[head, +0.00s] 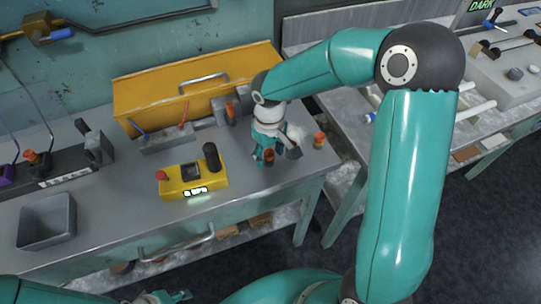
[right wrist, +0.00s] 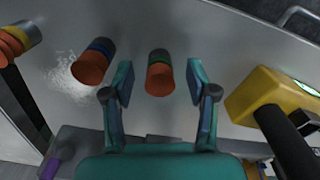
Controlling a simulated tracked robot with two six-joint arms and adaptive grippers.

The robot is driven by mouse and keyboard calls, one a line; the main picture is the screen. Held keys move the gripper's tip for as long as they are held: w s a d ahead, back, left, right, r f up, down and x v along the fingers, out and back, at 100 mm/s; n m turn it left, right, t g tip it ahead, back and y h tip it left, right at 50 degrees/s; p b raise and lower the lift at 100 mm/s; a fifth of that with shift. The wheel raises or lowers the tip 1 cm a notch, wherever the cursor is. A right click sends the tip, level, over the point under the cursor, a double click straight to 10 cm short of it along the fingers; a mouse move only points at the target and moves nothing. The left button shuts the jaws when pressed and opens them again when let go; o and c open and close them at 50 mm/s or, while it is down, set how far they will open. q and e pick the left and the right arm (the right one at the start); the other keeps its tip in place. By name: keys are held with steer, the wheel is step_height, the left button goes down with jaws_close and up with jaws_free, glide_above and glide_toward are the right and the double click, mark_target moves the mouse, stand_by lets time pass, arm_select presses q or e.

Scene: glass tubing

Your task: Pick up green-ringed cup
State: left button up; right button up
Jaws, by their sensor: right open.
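The green-ringed cup (right wrist: 160,75) is orange with a green band and shows in the right wrist view. It lies between the two fingers of my right gripper (right wrist: 160,85) in that picture, with a visible gap on both sides. The right gripper is open and empty.
A blue-ringed cup (right wrist: 94,63) stands close to the left finger in the wrist view. A yellow-ringed cup (right wrist: 18,40) is farther left, near the bench edge. A yellow control box (head: 193,180) is beside the gripper; a grey bin (head: 47,222) stands far left.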

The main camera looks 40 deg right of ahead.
steer(key=c, duration=1)
steer(key=shift+c, duration=0.2)
steer(key=shift+r, duration=0.15)
